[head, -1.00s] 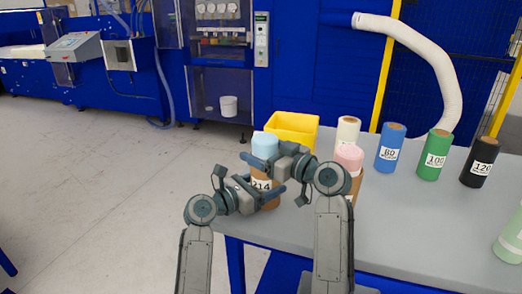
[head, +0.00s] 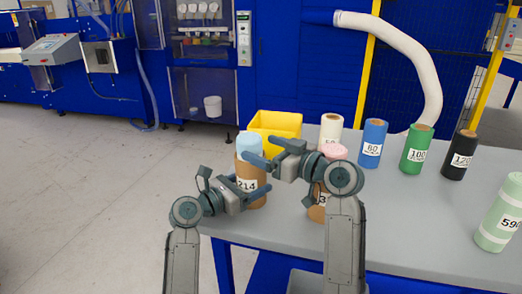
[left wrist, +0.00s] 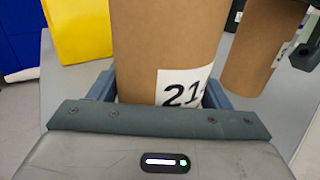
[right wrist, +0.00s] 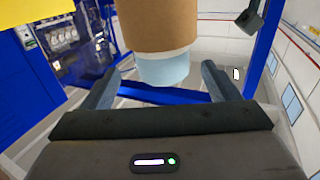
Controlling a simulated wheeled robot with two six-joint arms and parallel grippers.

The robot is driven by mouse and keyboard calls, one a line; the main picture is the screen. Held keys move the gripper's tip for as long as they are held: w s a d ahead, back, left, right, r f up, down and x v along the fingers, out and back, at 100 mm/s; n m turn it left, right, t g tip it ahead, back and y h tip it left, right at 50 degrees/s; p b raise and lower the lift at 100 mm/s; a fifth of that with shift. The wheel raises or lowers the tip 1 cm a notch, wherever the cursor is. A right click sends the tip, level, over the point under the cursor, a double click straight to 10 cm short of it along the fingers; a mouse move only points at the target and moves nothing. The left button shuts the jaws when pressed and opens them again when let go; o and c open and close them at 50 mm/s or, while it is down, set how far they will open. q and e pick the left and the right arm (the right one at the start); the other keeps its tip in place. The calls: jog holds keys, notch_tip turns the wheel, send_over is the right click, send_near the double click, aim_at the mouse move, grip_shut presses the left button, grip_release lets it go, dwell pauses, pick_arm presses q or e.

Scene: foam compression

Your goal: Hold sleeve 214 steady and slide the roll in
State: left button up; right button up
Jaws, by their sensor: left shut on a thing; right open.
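Sleeve 214 (head: 247,172) is a brown cardboard tube standing upright at the table's near left edge. A light-blue roll (head: 248,142) sticks out of its top. My left gripper (head: 250,194) is shut on the sleeve's lower part, by the 214 label; the left wrist view shows the sleeve (left wrist: 165,35) between the fingers. My right gripper (head: 262,153) is open near the sleeve's top. In the right wrist view, the roll's end (right wrist: 163,70) and the sleeve (right wrist: 157,22) lie ahead of the open fingers, which do not touch them. How deep the roll sits is hidden.
A yellow bin (head: 277,124) stands just behind. A brown sleeve with a pink roll (head: 333,151) stands close on the right, partly behind my right arm. White, blue (head: 373,140), green, black and pale green rolls stand farther right. The table's middle right is clear.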

pick_arm(q)
jog(key=shift+f, duration=0.25)
pick_arm(e)
jog(key=shift+s+d+r, duration=0.15)
jog(key=shift+s+d, duration=0.15)
pick_arm(q)
jog(key=o, duration=1.1)
jog(key=shift+w, duration=0.1)
pick_arm(e)
jog(key=shift+w+a, duration=0.1)
pick_arm(q)
jog(key=shift+r, duration=0.1)
jog(key=shift+a, duration=0.1)
